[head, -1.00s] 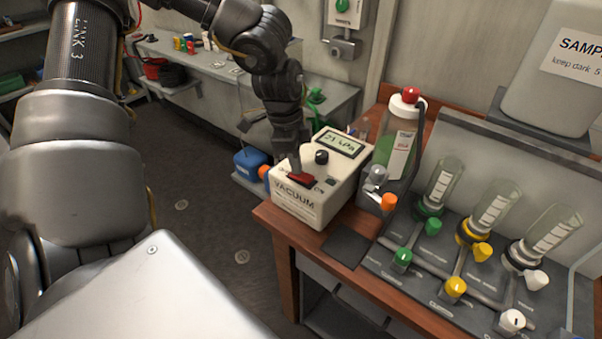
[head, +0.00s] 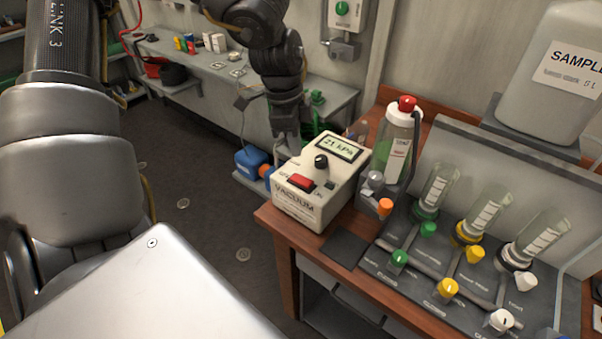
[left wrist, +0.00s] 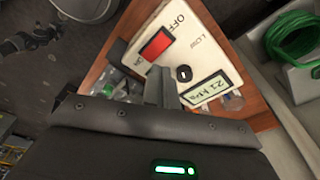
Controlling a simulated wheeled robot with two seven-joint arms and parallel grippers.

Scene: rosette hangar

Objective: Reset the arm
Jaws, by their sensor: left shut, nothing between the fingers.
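My left gripper (head: 288,143) is shut and empty, just behind and above the cream vacuum box (head: 308,217). Its closed fingers (left wrist: 161,84) show in the left wrist view over the box, near the red switch. The box has a red rocker switch (head: 301,182), a black knob (head: 321,161) and a display (head: 340,147) that reads about 21 kPa. The switch (left wrist: 156,45) is uncovered in both views, apart from the fingers. My right gripper is not in view.
A manifold with green, yellow and white valves (head: 447,287) lies to the right. A grey side bench (head: 215,68) stands behind. The floor (head: 205,160) between is mostly clear.

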